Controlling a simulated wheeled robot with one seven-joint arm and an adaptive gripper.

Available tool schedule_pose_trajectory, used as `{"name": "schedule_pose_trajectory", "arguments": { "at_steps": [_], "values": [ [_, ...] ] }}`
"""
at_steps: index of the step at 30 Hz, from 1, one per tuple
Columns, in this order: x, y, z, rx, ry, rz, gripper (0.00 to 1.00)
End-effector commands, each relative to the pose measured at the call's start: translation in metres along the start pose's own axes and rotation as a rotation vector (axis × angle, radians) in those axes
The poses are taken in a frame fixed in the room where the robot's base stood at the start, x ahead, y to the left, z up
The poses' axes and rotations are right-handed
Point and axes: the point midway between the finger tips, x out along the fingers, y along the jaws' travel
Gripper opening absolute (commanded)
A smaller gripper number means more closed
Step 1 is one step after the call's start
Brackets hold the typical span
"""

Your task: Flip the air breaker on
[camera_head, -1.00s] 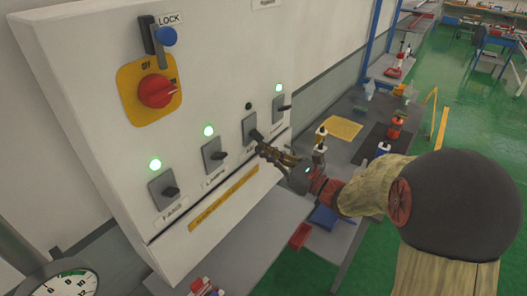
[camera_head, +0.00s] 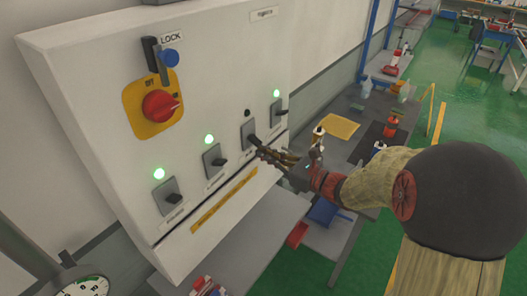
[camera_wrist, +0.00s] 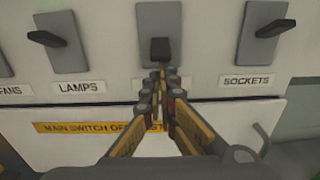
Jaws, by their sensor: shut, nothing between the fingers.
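The white electrical panel (camera_head: 95,95) carries a row of grey switches with black levers. The third switch from the left (camera_head: 248,133) has a dark, unlit indicator (camera_head: 247,113) above it. Its lever (camera_wrist: 160,48) points down and outward in the wrist view. Its label is mostly hidden behind my fingers, so I cannot read it. My gripper (camera_wrist: 158,76) is shut and empty, with its tips just below this lever. In the head view my gripper (camera_head: 262,151) is also close beneath the lever; I cannot tell whether they touch.
The neighbouring LAMPS (camera_wrist: 51,37) and SOCKETS (camera_wrist: 262,35) switches have levers turned sideways. The other three indicators glow green. A red rotary switch (camera_head: 159,104) on a yellow plate is at upper left. A grey shelf (camera_head: 262,215) lies below the panel.

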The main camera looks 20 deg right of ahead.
Motion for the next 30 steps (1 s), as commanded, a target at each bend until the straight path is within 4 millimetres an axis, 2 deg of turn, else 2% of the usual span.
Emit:
{"name": "schedule_pose_trajectory", "arguments": {
  "at_steps": [8,21,30],
  "values": [
    [-0.005,-0.001,0.017,-0.003,0.122,0.0,0.0],
    [-0.013,0.0,0.038,-0.006,0.446,0.001,0.0],
    [-0.015,0.0,0.032,-0.001,0.476,0.0,0.0]
  ]
}}
